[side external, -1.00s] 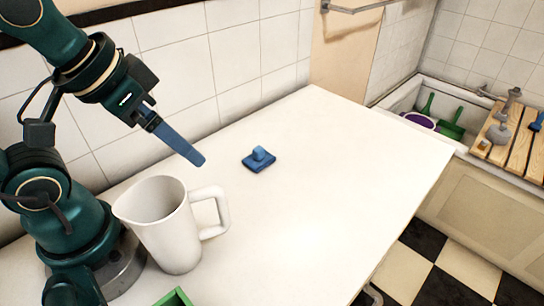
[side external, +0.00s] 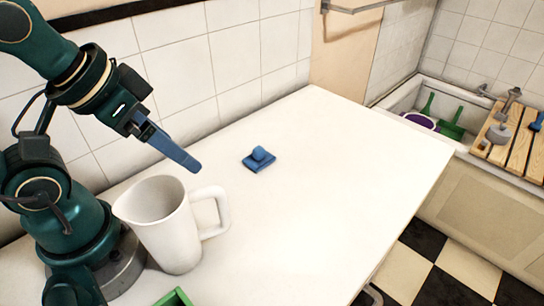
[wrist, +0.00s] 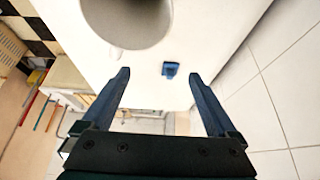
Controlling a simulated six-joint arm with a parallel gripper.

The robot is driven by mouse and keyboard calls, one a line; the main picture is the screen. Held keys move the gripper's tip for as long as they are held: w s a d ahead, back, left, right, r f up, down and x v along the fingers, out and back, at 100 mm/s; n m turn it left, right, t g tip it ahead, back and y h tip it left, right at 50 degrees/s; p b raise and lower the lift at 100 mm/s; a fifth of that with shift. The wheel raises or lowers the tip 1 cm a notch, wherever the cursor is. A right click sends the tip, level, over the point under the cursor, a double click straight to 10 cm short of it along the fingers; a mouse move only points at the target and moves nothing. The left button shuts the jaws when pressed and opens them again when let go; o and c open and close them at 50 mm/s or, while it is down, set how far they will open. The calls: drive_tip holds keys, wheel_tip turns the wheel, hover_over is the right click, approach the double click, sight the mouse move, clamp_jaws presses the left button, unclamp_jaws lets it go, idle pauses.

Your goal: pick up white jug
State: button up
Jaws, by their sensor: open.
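The white jug (side external: 172,236) stands upright on the white countertop, close to my arm's base, with its handle (side external: 214,212) facing right. In the wrist view the jug (wrist: 128,42) is at the top, cut off by the frame edge, with its round opening showing. My gripper (side external: 194,165) is above the counter, just behind and above the jug's rim, and does not touch it. In the wrist view its two blue fingers (wrist: 158,76) are wide apart with nothing between them that they hold.
A small blue object (side external: 259,159) lies on the counter (side external: 335,190) to the right of the gripper. A green item (side external: 174,298) shows at the bottom edge. A tiled wall (side external: 180,70) runs behind. A basin with a wooden rack (side external: 522,140) is far right. The counter's right side is clear.

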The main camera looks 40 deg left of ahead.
idle(0.4)
drive_tip(key=c, duration=0.6)
